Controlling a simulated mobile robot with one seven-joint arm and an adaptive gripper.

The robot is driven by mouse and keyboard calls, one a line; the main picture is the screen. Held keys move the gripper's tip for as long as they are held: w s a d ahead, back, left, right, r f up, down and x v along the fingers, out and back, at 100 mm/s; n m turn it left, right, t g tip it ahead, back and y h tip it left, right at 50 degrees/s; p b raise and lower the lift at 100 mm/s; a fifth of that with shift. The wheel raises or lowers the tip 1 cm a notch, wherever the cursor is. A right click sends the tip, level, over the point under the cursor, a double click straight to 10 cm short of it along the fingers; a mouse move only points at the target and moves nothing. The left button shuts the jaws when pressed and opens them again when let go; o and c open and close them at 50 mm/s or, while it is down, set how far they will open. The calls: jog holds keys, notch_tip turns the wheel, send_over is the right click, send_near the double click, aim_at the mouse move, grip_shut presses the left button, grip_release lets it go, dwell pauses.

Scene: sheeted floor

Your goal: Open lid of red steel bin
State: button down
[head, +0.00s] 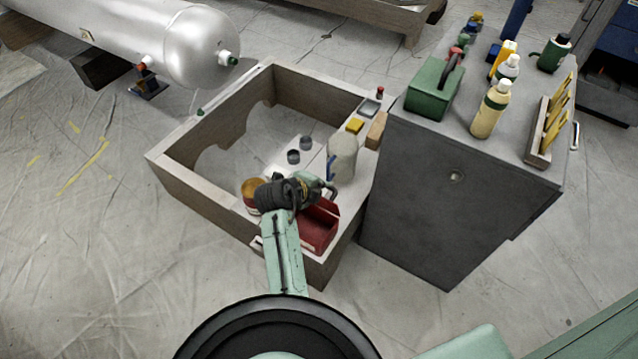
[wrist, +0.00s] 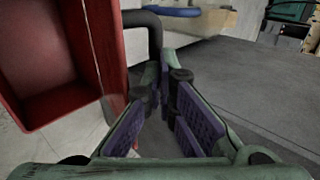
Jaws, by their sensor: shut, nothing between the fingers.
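The red steel bin (head: 318,230) sits at the front right corner of the wooden crate, below and just right of my arm. In the wrist view the red bin (wrist: 98,45) fills the left side, with a dark hollow interior facing the camera. A dark bent bar (wrist: 153,35) shows beside its right edge; I cannot tell whether it belongs to the bin or a lid. My gripper (head: 328,188) is above the bin's far end in the head view. In the wrist view my gripper (wrist: 165,80) is shut and empty, its tips near the dark bar.
The open wooden crate (head: 205,202) surrounds the work area. A pale jug (head: 342,157) stands just beyond my gripper, and an orange-topped tin (head: 252,194) is left of my arm. A dark cabinet (head: 455,215) bearing bottles stands to the right. Floor is clear at left.

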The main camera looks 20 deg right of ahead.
jog(key=w+d+g+y+p, duration=0.1)
jog(key=d, duration=0.1)
jog(key=w+d+f+g+y+p, duration=0.1)
jog(key=w+d+y+p, duration=0.1)
dwell(0.5)
